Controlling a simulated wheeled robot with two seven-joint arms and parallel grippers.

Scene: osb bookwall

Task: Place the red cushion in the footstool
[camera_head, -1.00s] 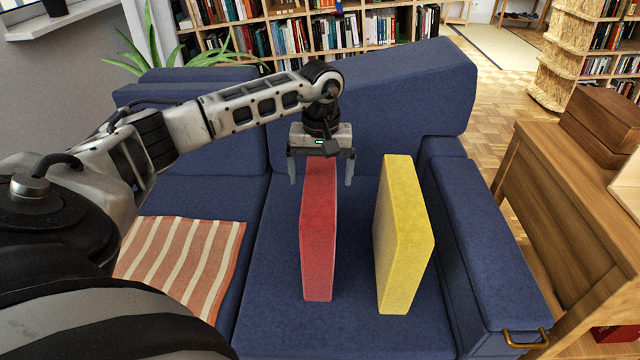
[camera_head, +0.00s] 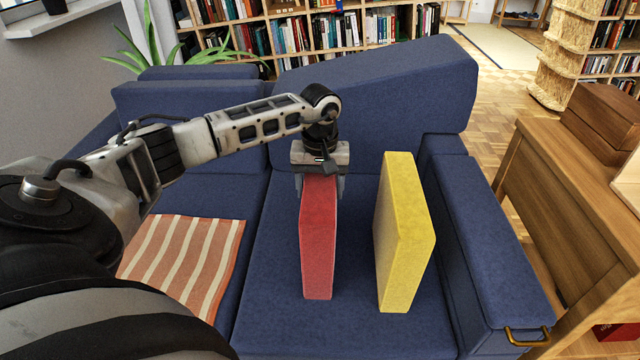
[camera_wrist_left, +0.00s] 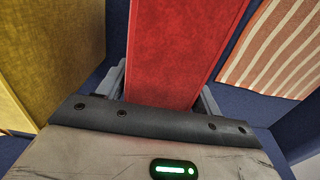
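The red cushion (camera_head: 318,245) stands upright on the blue sofa seat (camera_head: 260,330), its narrow side toward me. My left gripper (camera_head: 320,188) is over its far top edge, pointing down, with one finger on each side. In the left wrist view the red cushion (camera_wrist_left: 180,45) fills the space between the fingers, which appear to press against its sides. The cushion rests on the seat. I see no footstool in these views. My right gripper is out of view.
A yellow cushion (camera_head: 402,235) stands upright just right of the red one, with a gap between. A striped blanket (camera_head: 185,262) lies on the seat at left. The sofa's armrest (camera_head: 490,245) and a wooden desk (camera_head: 575,210) are at right; the sofa backrest (camera_head: 385,105) is behind.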

